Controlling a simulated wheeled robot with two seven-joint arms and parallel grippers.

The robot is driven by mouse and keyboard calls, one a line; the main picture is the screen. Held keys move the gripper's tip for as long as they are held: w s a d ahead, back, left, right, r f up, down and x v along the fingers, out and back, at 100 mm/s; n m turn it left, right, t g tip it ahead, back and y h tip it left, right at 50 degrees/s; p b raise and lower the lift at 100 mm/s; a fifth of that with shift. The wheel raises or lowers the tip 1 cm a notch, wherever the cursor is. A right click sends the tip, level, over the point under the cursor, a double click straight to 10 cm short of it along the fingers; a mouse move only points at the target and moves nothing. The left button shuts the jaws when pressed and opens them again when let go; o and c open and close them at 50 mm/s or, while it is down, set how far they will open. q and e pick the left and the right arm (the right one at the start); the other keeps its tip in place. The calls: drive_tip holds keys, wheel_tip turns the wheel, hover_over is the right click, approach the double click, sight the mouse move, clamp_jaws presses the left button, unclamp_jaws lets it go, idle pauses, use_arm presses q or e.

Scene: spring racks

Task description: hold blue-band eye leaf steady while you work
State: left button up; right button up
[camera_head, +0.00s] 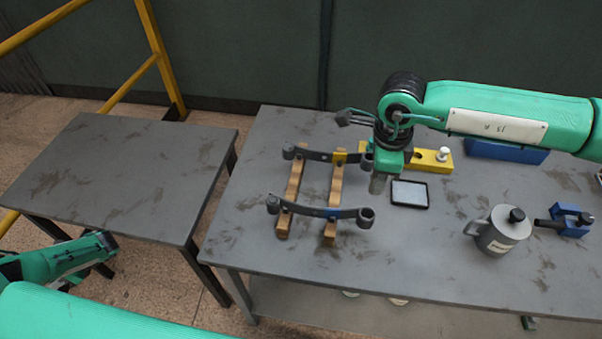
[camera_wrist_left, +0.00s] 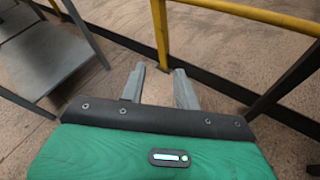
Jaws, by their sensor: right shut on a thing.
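The blue-band eye leaf (camera_head: 300,208) is a dark curved strip with a round eye at each end and a blue band right of its middle. It lies across the front of two wooden bars. A second leaf (camera_head: 318,155) with a yellow band lies behind it. My right gripper (camera_head: 378,188) points down beside the yellow-band leaf's right eye, above and behind the blue-band leaf's right eye. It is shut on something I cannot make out. My left gripper (camera_head: 108,243) is low at the left, away from both leaves; its fingers (camera_wrist_left: 158,88) are apart and empty in the left wrist view.
The wooden bars (camera_head: 283,220) stand on the grey table (camera_head: 420,250). A yellow block (camera_head: 430,160) with a white piece, a dark tablet (camera_head: 409,193), a grey can (camera_head: 497,232) and a blue clamp (camera_head: 570,222) are to the right. A bare side table (camera_head: 120,170) and yellow railing (camera_head: 155,40) are left.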

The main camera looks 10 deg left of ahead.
use_arm(q)
drive_tip(key=w+a+r+y, duration=0.15)
drive_tip(key=a+r, duration=0.25)
drive_tip(key=r, duration=0.4)
drive_tip(key=w+a+r, duration=0.3)
drive_tip(key=a+r, duration=0.1)
drive_tip(key=r, duration=0.4)
drive_tip(key=w+d+r+t, duration=0.2)
drive_tip(key=w+r+t, duration=0.1)
drive_tip(key=w, duration=0.4)
drive_tip(key=w+d+f+t+h, duration=0.2)
drive_tip(key=w+d, duration=0.4)
drive_tip(key=d, duration=0.4)
drive_tip(key=w+d+f+t+h, duration=0.1)
drive_tip(key=w+d+t+h, duration=0.1)
drive_tip(key=w+d, duration=0.65)
wheel_tip(320, 180, up, 15)
drive_tip(key=m+t+h, duration=0.2)
drive_tip(key=m+h, duration=0.4)
drive_tip(key=h, duration=0.3)
hover_over(301, 204)
drive_tip(key=shift+y, duration=0.25)
wheel_tip(301, 204, down, 12)
drive_tip(key=shift+r, duration=0.25)
